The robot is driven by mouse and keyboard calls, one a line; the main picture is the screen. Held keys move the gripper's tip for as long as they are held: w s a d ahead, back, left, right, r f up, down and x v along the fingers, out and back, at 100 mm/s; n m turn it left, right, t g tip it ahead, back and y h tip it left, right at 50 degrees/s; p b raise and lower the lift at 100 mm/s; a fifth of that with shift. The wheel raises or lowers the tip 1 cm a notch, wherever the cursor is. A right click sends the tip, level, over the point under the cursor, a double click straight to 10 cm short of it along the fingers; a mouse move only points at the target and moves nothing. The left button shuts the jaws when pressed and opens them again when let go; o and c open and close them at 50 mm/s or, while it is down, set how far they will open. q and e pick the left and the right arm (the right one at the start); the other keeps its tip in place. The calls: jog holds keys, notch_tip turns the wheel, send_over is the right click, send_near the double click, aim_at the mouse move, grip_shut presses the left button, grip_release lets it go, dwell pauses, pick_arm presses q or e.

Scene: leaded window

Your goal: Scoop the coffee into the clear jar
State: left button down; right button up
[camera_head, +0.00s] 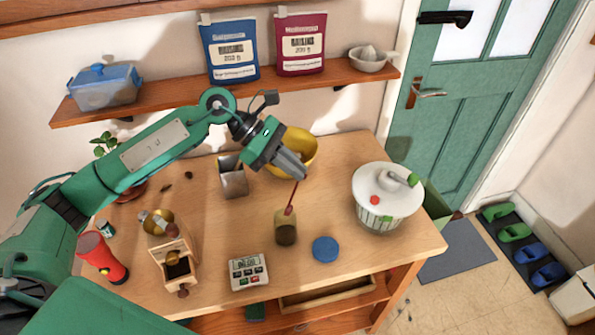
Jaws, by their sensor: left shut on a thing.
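My left gripper (303,176) is shut on the thin handle of a red scoop (294,196), which points down. The scoop's head is at the mouth of the clear jar (286,229); I cannot tell whether it is just above or inside the rim. The jar stands upright on the wooden table with dark brown stuff, looking like coffee, in its lower part. A yellow bowl (306,143) stands behind the gripper, which partly hides it; something brownish shows inside. My right gripper is not in view.
A blue lid (325,249) lies right of the jar, and a kitchen scale or timer (248,272) in front-left.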

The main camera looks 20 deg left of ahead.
pick_arm(q)
jog(key=shift+a+h+b, duration=0.5)
jog(key=shift+a+b, duration=0.15)
jog(key=shift+b, duration=0.3)
jog(key=shift+r, duration=0.1)
dwell(0.9)
jog(key=shift+r+p, duration=0.7)
jog(key=shift+r, duration=1.85)
